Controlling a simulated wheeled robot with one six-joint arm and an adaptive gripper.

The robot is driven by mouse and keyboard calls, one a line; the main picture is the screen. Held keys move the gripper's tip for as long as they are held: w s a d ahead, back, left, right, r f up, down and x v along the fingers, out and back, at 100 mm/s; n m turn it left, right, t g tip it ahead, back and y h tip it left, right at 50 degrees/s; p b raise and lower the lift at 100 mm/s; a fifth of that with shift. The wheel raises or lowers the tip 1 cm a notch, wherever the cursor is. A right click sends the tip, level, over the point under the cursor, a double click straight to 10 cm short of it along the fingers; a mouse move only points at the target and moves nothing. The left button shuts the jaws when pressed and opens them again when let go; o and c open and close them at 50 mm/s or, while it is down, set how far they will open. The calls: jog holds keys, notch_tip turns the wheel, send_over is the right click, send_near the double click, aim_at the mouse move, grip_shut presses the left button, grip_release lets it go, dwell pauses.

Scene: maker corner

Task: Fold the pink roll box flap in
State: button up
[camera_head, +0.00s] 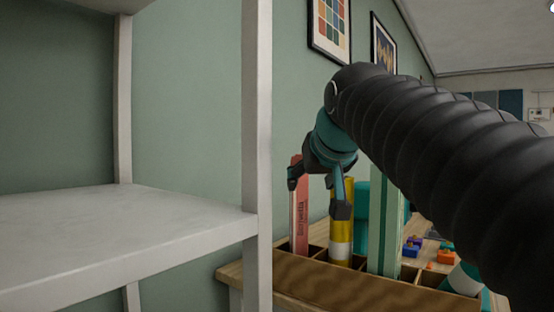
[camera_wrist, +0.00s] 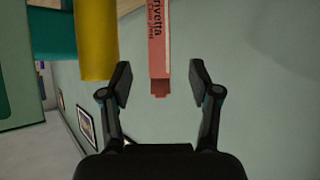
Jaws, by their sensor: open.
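The pink roll box (camera_head: 300,215) stands upright in a wooden divided holder, with dark lettering down its side. In the wrist view the pink roll box (camera_wrist: 157,45) comes in from the top edge. A small pink flap (camera_wrist: 160,88) shows at its near end; I cannot tell its exact angle. My gripper (camera_head: 318,190) is open and empty, close to the box's upper part. In the wrist view my gripper (camera_wrist: 160,84) has its fingers apart, one to each side of the box end in the picture, with no contact visible.
A yellow roll (camera_head: 339,230) stands right beside the box, partly behind a finger. A tall green box (camera_head: 385,225) stands farther right in the wooden holder (camera_head: 335,287). A white shelf (camera_head: 120,225) and its post are at left. Colored blocks (camera_head: 412,245) lie behind.

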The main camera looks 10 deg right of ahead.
jog(key=t, duration=0.2)
send_near(299, 161)
jog(key=x, duration=0.5)
jog(key=r+x, duration=0.1)
jog(key=x, duration=0.2)
jog(key=shift+w, duration=0.5)
jog(key=shift+f+b, duration=0.1)
jog(key=shift+b, duration=0.3)
jog(key=c, duration=1.2)
